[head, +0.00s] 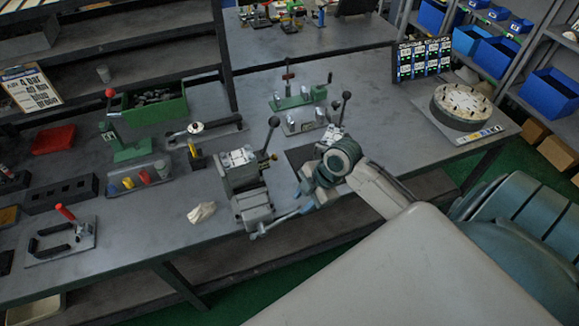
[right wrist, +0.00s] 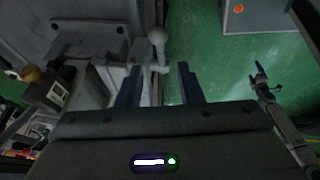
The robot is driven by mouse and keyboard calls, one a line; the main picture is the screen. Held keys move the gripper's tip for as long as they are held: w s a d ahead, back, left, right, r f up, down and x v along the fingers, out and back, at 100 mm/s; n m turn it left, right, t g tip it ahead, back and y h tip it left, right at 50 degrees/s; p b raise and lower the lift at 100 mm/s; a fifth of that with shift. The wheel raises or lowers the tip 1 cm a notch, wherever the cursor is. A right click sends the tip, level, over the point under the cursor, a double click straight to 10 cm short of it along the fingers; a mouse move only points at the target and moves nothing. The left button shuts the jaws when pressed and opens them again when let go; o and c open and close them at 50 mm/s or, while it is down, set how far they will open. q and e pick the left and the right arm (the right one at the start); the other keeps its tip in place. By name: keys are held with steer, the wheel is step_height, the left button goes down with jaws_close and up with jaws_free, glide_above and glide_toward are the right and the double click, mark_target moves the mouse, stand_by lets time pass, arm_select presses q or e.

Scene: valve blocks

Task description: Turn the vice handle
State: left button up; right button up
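The grey vice (head: 252,207) stands at the front edge of the bench, and its body also shows at the left of the right wrist view (right wrist: 88,42). Its handle, a pale bar with a round knob (right wrist: 157,38), shows in the right wrist view. My right gripper (right wrist: 159,85) is open. The handle's bar lies in the gap between its two dark fingers, nearer the left one; I cannot tell whether they touch. In the head view my right gripper (head: 307,200) is beside the vice, partly hidden by its own wrist. My left gripper is not in the head view.
A valve block with a black lever (head: 240,165) stands just behind the vice. A pale crumpled cloth (head: 201,212) lies to its left. A red-handled clamp (head: 62,235) is further left. A round dial plate (head: 462,103) stands at the right. Green floor lies before the bench.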

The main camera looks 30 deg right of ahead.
mark_target(290, 214)
steer(key=p+x, duration=0.2)
steer(key=x, duration=0.6)
steer(key=shift+a, duration=0.1)
steer(key=shift+w+a+f+p, duration=0.1)
steer(key=shift+a+f+p, duration=0.1)
steer(key=shift+f+p, duration=0.25)
steer(key=shift+f, duration=0.1)
jaws_close()
